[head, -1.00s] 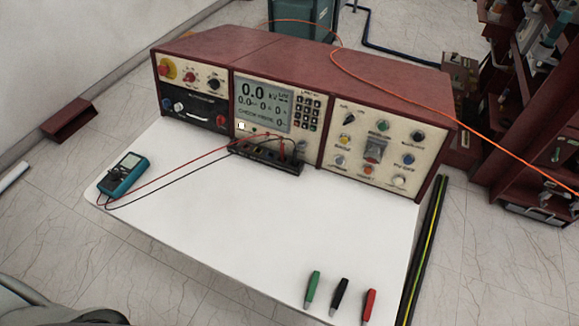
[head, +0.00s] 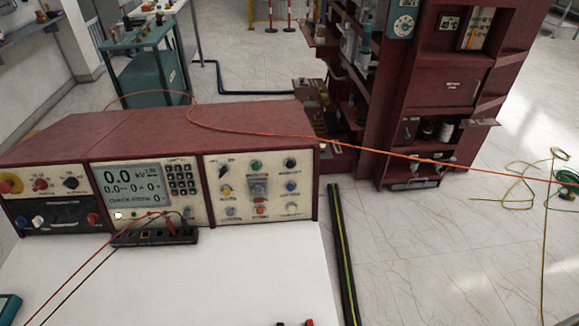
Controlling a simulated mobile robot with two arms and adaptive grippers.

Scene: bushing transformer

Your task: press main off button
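The dark red test console (head: 130,135) stands on the white table (head: 235,270). Its left panel has a red knob on a yellow base (head: 10,184), a smaller red control (head: 40,185) and a black one beside it. Its middle panel has a screen (head: 133,186) reading 0.0 kV and a keypad. Its right panel (head: 258,190) has several coloured round buttons around a central switch. The labels are too small to read, so I cannot tell which button is the main off button. Neither of my grippers is in view.
A black terminal block (head: 153,236) with red and black leads sits before the console. An orange cable (head: 330,143) crosses to the right. A dark red shelf unit (head: 440,95) and a teal cart (head: 155,70) stand behind. The floor at right (head: 450,260) is mostly clear.

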